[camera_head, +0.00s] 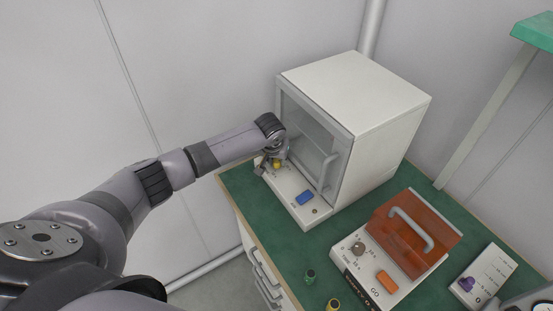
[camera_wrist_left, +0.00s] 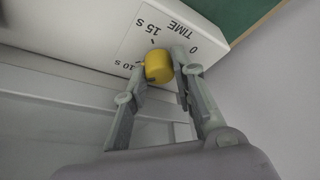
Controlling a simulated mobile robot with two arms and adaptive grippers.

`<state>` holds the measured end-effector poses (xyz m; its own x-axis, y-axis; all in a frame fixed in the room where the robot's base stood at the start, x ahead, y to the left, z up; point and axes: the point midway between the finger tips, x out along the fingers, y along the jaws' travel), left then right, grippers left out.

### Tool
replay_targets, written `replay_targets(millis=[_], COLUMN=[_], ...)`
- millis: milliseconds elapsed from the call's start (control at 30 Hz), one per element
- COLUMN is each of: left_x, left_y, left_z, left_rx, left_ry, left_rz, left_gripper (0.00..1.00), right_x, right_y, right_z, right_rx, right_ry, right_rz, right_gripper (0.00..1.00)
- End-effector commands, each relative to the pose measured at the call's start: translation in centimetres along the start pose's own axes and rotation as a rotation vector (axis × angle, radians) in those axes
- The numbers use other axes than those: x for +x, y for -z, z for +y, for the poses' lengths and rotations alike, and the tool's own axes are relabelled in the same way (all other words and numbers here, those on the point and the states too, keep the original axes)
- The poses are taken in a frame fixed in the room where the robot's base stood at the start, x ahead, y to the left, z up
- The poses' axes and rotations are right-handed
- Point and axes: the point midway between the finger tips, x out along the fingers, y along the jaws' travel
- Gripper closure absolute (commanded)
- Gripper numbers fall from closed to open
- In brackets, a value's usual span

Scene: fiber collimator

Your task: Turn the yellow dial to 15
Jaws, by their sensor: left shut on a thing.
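The yellow dial (camera_wrist_left: 158,67) sits on the white front panel (camera_wrist_left: 120,40) of the box-shaped machine. The panel has printed marks "0", "15 s" and "10 s" around the dial and the word "TIME". My left gripper (camera_wrist_left: 163,72) is shut on the dial, with a grey finger on each side of it. My right gripper is not in view.
The machine's white cabinet (camera_head: 375,95) has a glass door with a handle (camera_head: 328,172). A blue button (camera_head: 305,198) is on its panel. A device with an orange lid (camera_head: 415,235), a purple-knobbed panel (camera_head: 490,270) and small green and yellow items stand on the green bench (camera_head: 275,240).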

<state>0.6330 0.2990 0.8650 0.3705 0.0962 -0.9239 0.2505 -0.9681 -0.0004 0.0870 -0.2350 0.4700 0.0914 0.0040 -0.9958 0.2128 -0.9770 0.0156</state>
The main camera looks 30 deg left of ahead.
Motion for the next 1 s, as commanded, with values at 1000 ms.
replay_targets(millis=[1000], left_x=[0.2], left_y=[0.1], left_z=[-0.4], left_rx=[0.525], left_ry=[-0.22], left_rz=[0.0], left_gripper=[1.0], right_x=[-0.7], right_y=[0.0], right_z=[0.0], right_rx=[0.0], right_ry=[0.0], right_rz=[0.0], right_gripper=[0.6])
